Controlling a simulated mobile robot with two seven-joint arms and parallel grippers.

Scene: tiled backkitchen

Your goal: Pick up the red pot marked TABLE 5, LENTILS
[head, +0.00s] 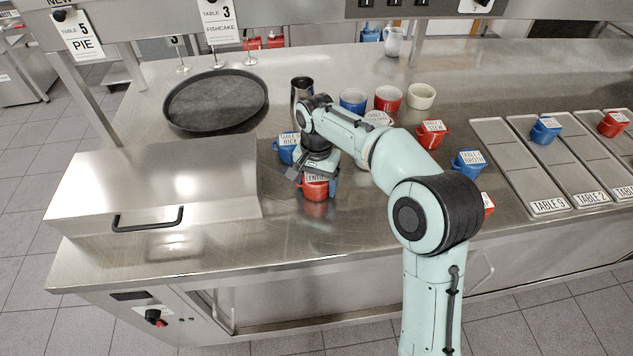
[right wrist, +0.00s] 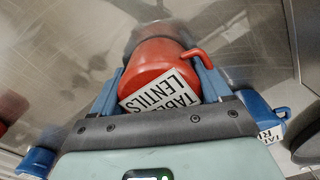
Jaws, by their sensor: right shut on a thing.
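The red pot (head: 315,191) labelled LENTILS is at the middle of the steel counter (head: 250,248), under my right gripper (head: 318,178). In the right wrist view the red pot (right wrist: 155,62) lies between the two blue fingers of my right gripper (right wrist: 160,80), with its handle at upper right. Its label reads TABLE, then LENTILS; the table number is hidden. The gripper is shut on the pot from above. I cannot tell whether the pot touches the counter. My left gripper is not in view.
A blue pot (head: 287,153) labelled RICE stands close behind the gripper. A red STEW pot (head: 432,136) and a blue BROTH pot (head: 467,164) stand to the right. Steel trays (head: 505,160) lie further right. A closed steel box (head: 155,187) and a round black tray (head: 215,102) occupy the left.

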